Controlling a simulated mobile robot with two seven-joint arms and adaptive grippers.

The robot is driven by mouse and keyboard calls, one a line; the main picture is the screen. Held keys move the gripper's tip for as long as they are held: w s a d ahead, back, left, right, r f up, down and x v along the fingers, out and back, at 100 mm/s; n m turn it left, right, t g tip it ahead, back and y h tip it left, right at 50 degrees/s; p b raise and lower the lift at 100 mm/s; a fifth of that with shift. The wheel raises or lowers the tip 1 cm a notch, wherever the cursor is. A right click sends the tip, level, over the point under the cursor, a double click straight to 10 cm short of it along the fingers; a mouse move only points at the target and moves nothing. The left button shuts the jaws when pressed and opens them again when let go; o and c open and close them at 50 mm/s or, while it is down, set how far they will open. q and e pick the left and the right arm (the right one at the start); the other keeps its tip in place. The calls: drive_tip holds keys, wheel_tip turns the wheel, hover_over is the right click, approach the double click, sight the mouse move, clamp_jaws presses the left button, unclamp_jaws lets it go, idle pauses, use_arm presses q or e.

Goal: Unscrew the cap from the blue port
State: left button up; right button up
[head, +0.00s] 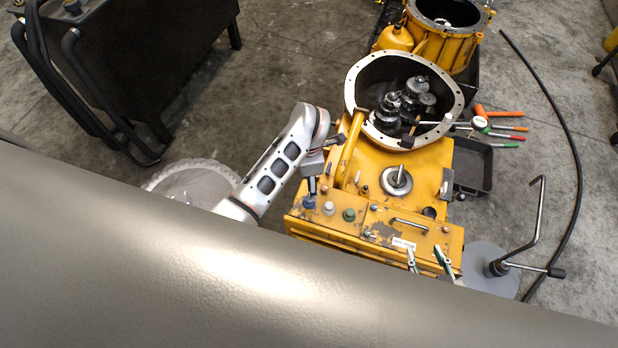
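The blue port with its cap (309,202) is at the left end of the front top edge of the yellow transmission housing (375,200). My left gripper is not in view.
A white cap (329,208) and a green cap (349,214) stand right of the blue one. A yellow tube (350,150) rises close behind the gripper. A round open casing (358,80) holds dark gears. A large grey surface (200,270) hides the lower picture.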

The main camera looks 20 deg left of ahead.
use_arm(q)
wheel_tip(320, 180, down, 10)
drive_tip(key=b, duration=0.8)
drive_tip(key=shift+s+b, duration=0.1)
drive_tip(key=shift+b, duration=0.2)
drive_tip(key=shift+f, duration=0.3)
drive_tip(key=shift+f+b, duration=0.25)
drive_tip(key=shift+b, duration=0.1)
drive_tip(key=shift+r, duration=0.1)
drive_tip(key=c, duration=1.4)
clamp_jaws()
